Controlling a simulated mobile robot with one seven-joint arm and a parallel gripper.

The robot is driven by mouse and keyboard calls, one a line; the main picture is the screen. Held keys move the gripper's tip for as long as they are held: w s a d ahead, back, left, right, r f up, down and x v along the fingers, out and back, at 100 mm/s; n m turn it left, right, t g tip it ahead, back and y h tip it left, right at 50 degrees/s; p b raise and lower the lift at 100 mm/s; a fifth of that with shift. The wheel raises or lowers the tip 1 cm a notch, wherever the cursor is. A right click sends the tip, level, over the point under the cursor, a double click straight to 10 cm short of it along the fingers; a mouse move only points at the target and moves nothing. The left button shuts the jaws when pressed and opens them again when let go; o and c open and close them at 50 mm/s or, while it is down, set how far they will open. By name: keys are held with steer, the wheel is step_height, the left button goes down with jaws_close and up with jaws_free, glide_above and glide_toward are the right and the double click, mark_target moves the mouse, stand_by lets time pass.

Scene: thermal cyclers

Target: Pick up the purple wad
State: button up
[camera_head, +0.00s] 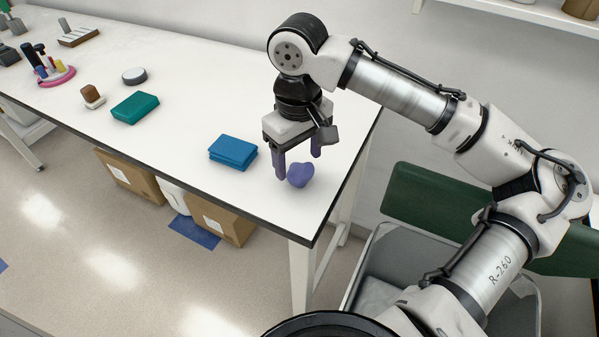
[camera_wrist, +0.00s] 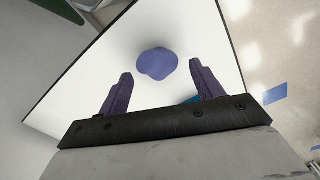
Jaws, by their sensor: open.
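The purple wad (camera_head: 301,174) is a small rounded lump lying on the white table near its right end. My gripper (camera_head: 298,165) hangs over the table pointing down, with its purple fingers apart. In the head view the wad shows in front of and between the fingers, close to the fingertips. In the wrist view the wad (camera_wrist: 157,63) lies beyond the fingertips, between the lines of the two fingers. My gripper (camera_wrist: 159,82) is open and empty there, and neither finger appears to touch the wad.
A blue stack (camera_head: 233,152) lies left of my gripper on the white table (camera_head: 190,85). A teal block (camera_head: 135,108), a grey round item (camera_head: 134,75) and a pink holder (camera_head: 56,77) are farther left. The table's front and right edges are close to the wad.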

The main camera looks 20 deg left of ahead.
mark_target(299, 168)
steer(key=shift+w+f, duration=0.1)
steer(key=shift+f, duration=1.7)
steer(key=c, duration=1.1)
steer(key=shift+o, duration=0.2)
steer(key=shift+r, duration=0.1)
step_height(299, 168, up, 20)
